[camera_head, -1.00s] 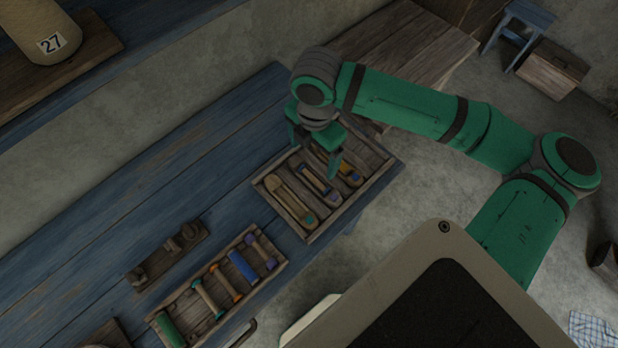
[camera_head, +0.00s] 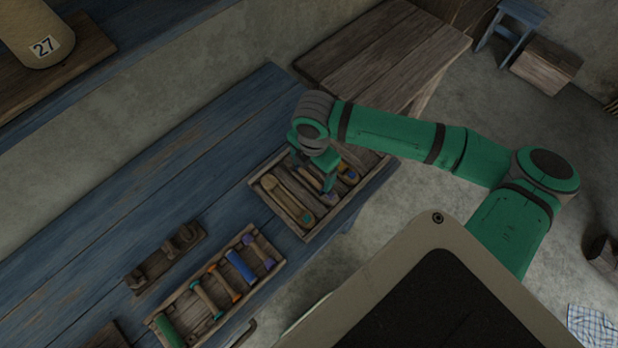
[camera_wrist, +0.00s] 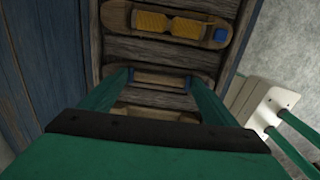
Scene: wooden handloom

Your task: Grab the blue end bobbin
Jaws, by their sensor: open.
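A wooden shuttle with a yellow bobbin and a blue end (camera_wrist: 220,35) lies across the tray in the wrist view, ahead of my gripper. In the head view this shuttle (camera_head: 347,173) is the rightmost in the tray (camera_head: 303,236), partly hidden by my gripper. My gripper (camera_head: 312,174) is open over the tray, pointing down. In the wrist view its fingers (camera_wrist: 162,76) straddle the view of the middle shuttle (camera_wrist: 158,80); I cannot tell whether they touch it. The middle shuttle has a purple-blue end in the head view. The left shuttle (camera_head: 285,200) has a teal end.
A second tray (camera_head: 160,316) holds several bobbins, one blue (camera_head: 240,266). A small wooden rack (camera_head: 166,257) stands beside it. Both trays rest on a blue plank bench (camera_head: 215,150). A brown wooden table (camera_head: 390,60) stands behind.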

